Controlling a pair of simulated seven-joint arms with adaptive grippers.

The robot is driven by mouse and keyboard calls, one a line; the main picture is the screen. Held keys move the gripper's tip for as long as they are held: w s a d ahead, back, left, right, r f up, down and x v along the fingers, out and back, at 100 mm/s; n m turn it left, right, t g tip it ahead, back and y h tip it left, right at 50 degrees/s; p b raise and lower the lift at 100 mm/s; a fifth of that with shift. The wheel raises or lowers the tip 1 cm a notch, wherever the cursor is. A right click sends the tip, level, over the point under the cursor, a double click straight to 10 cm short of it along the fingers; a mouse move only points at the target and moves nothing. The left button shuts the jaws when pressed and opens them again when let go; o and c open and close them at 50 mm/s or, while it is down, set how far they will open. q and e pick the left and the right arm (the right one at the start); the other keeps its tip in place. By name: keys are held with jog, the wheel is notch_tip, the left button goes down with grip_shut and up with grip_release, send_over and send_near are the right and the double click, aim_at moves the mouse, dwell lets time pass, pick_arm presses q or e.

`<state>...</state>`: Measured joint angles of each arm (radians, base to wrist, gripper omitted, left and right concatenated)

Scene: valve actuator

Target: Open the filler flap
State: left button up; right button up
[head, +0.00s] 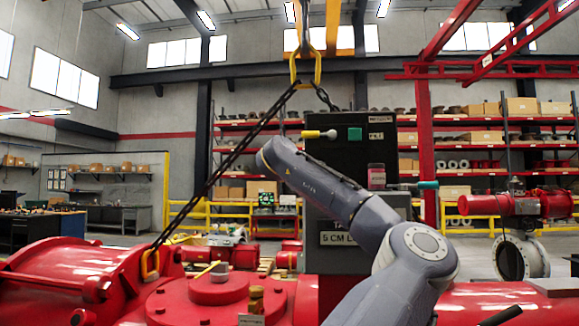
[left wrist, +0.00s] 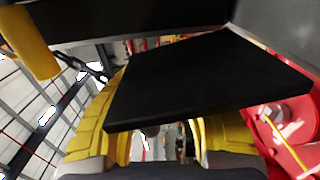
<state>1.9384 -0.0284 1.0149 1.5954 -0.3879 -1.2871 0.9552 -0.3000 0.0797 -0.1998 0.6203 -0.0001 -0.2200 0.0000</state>
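In the left wrist view a black flat plate (left wrist: 215,80) lies tilted across my left gripper (left wrist: 165,135). It looks like the flap, but I cannot be sure. The gripper's yellow fingers stand wide apart with background showing between them. The plate covers their tips, so I cannot tell whether they touch it. My right gripper is not visible.
A chain (head: 226,160) hangs slanting from a yellow hook (head: 305,68) close to my arm's end. Red valve housing (head: 215,290) fills the lower left. A yellow cylinder (left wrist: 30,42) is close at the wrist view's upper left. Shelves (head: 475,125) stand far behind.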

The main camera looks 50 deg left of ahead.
pick_arm(q)
jog(key=shift+o, duration=0.9)
jog(key=shift+r, duration=0.1)
jog(key=shift+s+d+r, duration=0.1)
jog(key=shift+s+r, duration=0.05)
jog(key=shift+s, duration=0.15)
jog(key=v, duration=1.1)
jog(key=shift+s+d, duration=0.2)
jog(key=shift+d, duration=0.05)
